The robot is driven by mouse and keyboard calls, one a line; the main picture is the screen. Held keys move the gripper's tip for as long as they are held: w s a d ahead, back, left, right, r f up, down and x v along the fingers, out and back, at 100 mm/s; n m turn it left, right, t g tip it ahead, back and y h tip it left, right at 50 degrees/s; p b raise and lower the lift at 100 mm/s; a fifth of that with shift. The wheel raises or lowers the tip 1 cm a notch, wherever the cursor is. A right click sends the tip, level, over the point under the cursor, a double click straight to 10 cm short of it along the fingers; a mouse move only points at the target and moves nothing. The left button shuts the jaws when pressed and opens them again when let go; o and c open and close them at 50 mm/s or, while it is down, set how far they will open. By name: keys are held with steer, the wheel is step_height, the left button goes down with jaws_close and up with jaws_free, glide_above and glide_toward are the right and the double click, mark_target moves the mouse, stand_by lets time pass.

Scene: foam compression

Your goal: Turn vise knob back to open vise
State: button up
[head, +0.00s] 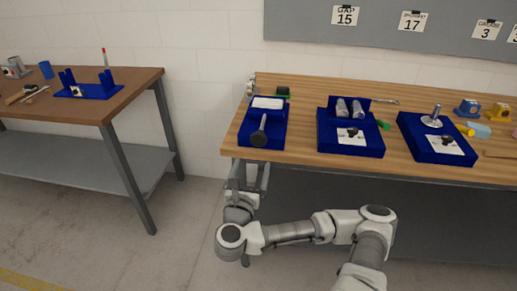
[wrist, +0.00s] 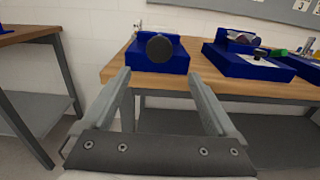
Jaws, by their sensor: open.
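The blue vise (head: 273,108) stands at the left end of the wooden workbench, with a white block, apparently foam, (head: 267,102) between its parts. Its dark round knob (head: 260,137) is on a shaft facing the front edge. In the wrist view, the knob (wrist: 159,46) faces me nearly head-on, in front of the blue vise body (wrist: 175,65). My gripper (head: 252,168) is open and empty in front of and below the bench edge. In the wrist view, my gripper's fingers (wrist: 157,73) are wide apart, with the knob between and beyond their tips. They are apart from it.
Two other blue fixtures (head: 330,144) (head: 432,152) stand to the right on the workbench (head: 305,92). A second table (head: 130,83) with tools stands at the left, with an open floor gap between. The bench's front edge lies just beyond my gripper.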

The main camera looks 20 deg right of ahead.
mark_target(258, 142)
steer(key=shift+w+d+f+b, duration=0.2)
steer(key=shift+w+d+b, duration=0.25)
steer(key=shift+b, duration=2.75)
steer(key=b+x, duration=0.2)
steer(key=x, duration=0.4)
steer(key=b+x, duration=0.1)
steer(key=x, duration=0.4)
steer(key=shift+w+r+b, duration=0.2)
steer(key=shift+w+b, duration=0.2)
steer(key=c, duration=1.3)
steer(key=shift+c, duration=0.3)
steer(key=shift+r+n+p, duration=0.1)
steer(key=shift+n+p, duration=0.2)
steer(key=shift+n, duration=0.1)
